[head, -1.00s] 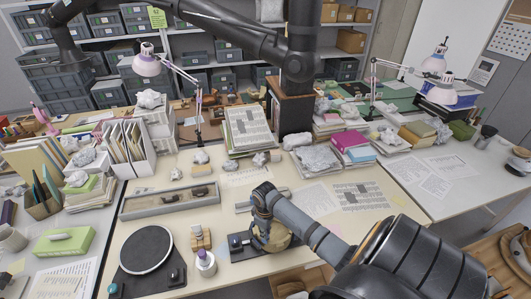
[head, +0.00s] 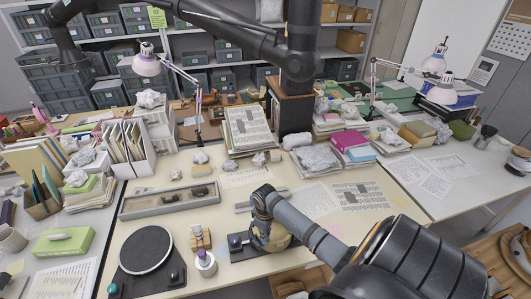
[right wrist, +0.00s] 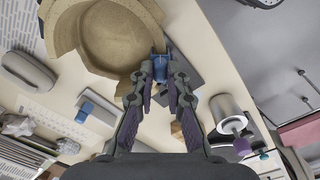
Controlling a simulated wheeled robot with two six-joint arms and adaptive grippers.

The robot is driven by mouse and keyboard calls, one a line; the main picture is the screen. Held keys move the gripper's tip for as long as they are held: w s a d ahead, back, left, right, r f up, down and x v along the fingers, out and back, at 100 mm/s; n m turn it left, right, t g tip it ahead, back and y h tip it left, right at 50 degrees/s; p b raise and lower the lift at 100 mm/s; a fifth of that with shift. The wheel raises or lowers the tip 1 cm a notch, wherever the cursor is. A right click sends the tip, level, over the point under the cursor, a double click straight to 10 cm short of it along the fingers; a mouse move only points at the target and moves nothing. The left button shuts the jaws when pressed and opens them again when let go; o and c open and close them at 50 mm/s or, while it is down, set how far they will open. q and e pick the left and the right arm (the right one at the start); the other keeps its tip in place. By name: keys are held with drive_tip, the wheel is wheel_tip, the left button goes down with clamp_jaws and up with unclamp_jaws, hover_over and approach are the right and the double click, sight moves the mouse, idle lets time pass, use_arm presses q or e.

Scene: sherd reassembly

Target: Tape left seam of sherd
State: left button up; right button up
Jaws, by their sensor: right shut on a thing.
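The tan sherd vessel (right wrist: 105,40) shows in the right wrist view as an open, round bowl with a thick, uneven rim, lighter at the upper left. In the head view, it (head: 282,240) is mostly hidden behind my right gripper (head: 262,240). In the right wrist view, my right gripper (right wrist: 159,75) is shut on a small blue piece (right wrist: 158,68) at the vessel's lower right rim. I cannot tell whether the piece touches the wall, and the seam is not clear. My left gripper is out of view.
A round turntable (head: 146,250) and a long grey tray (head: 168,201) lie farther left. Papers (head: 318,200) lie behind.

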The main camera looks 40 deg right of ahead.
drive_tip(key=shift+f, duration=0.25)
idle(0.8)
drive_tip(key=o, duration=0.8)
drive_tip(key=shift+c, duration=0.2)
wheel_tip(320, 180, up, 12)
